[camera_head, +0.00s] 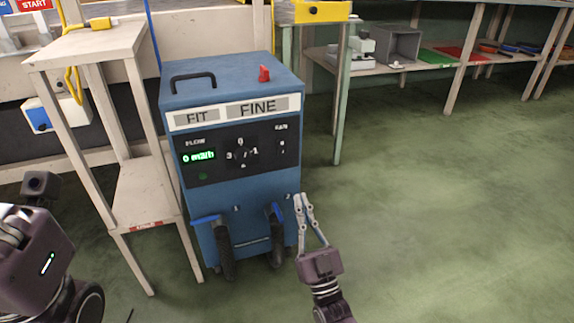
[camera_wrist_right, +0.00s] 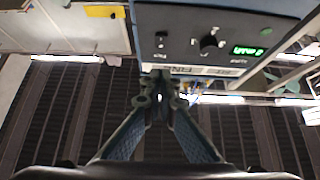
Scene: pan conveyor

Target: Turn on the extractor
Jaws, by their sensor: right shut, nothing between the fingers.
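The extractor is a blue box (camera_head: 230,80) with a FIT/FINE label strip, a dark front panel (camera_head: 213,160), a green-lit flow display (camera_head: 198,157) that appears to read 0, and a dark round knob (camera_head: 242,152) in the panel's middle. In the right wrist view the panel (camera_wrist_right: 190,48) appears upside down, with the knob (camera_wrist_right: 210,43) and lit display (camera_wrist_right: 248,50). My right gripper (camera_head: 302,197) is shut and empty, near the box's lower right front. Its fingertips (camera_wrist_right: 160,92) show below the panel in the wrist view. My left arm shows at left; its fingers are not visible.
A red switch-like piece (camera_head: 264,74) and a black handle (camera_head: 193,81) are on the box top. Two dark hoses (camera_head: 278,238) hang at its lower front. A pale wooden stand (camera_head: 143,190) is close on the left. Green floor (camera_head: 430,220) is clear on the right.

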